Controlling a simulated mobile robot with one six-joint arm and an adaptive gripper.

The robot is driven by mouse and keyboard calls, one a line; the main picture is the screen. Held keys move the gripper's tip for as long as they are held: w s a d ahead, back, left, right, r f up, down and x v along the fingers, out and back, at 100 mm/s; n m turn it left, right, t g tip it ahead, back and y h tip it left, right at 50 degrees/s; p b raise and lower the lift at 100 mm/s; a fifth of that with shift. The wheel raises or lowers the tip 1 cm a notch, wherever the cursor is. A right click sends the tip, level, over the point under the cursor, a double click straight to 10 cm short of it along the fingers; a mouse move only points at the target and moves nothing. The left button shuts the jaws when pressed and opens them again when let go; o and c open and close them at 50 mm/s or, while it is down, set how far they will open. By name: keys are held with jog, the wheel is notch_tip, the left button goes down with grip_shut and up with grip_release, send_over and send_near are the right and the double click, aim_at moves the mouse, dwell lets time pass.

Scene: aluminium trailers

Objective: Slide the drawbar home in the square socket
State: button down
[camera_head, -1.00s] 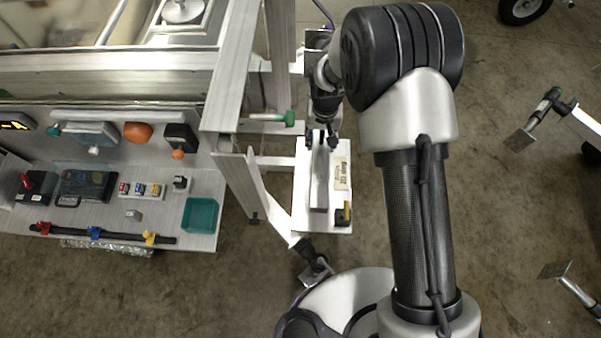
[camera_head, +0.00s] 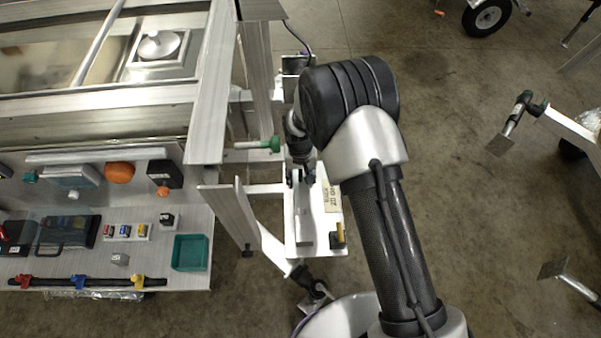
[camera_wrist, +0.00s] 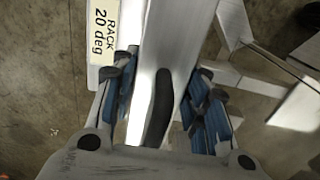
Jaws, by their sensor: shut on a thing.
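The drawbar is a straight pale aluminium bar (camera_head: 305,222), lying lengthwise over a white rack plate (camera_head: 329,237) beside the trailer. My gripper (camera_head: 302,178) is at the bar's far end in the head view. In the wrist view my gripper (camera_wrist: 165,75) has its blue-padded fingers on either side of the drawbar (camera_wrist: 172,35) and is shut on it. A dark oblong mark or slot shows on the bar between the fingers. I cannot make out the opening of the square socket in either view. A green-handled pin (camera_head: 272,144) sticks out from the trailer frame, left of my gripper.
The rack carries a label, "RACK 20 deg" (camera_wrist: 103,30), and a small yellow-and-black item (camera_head: 338,236). The trailer's aluminium frame (camera_head: 209,100) stands close on the left. A side shelf holds a teal tray (camera_head: 190,253). Open floor lies to the right, with stands farther off.

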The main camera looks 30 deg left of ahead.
aim_at(302, 171)
notch_tip(302, 171, down, 12)
jog(key=b, duration=0.3)
jog(key=shift+f+b, duration=0.15)
jog(key=shift+b, duration=0.15)
jog(key=shift+f, duration=0.2)
jog(key=c, duration=0.9)
grip_release()
jog(key=shift+c, duration=0.2)
jog(key=r+p, duration=0.2)
jog(key=r, duration=0.3)
jog(key=r+p, duration=0.2)
jog(key=r, duration=0.4)
jog(key=r+p, duration=0.2)
jog(key=r, duration=0.4)
jog(key=shift+s+d+r, duration=0.15)
jog(key=shift+s+d, duration=0.15)
jog(key=shift+d, duration=0.05)
